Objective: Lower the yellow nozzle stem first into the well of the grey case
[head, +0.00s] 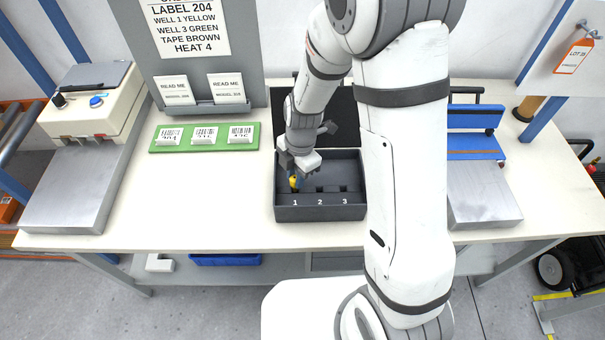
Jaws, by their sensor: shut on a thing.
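The grey case (320,213) sits open on the table, with its dark lid standing up behind it. Its front strip is marked 1, 2 and 3, and dark wells show behind the numbers. My gripper (295,177) points down over the left part of the case and is shut on the yellow nozzle (293,183). The nozzle is at the well behind number 1. Its stem is hidden, and I cannot tell how deep it sits. Something small and blue shows right beside the nozzle. The wells behind 2 and 3 look dark.
A green tray (204,147) with several white labelled blocks lies left of the case. A sign panel with two READ ME cards (226,88) stands behind. A cream sealing machine (92,101) is at left, a blue device (473,146) at right.

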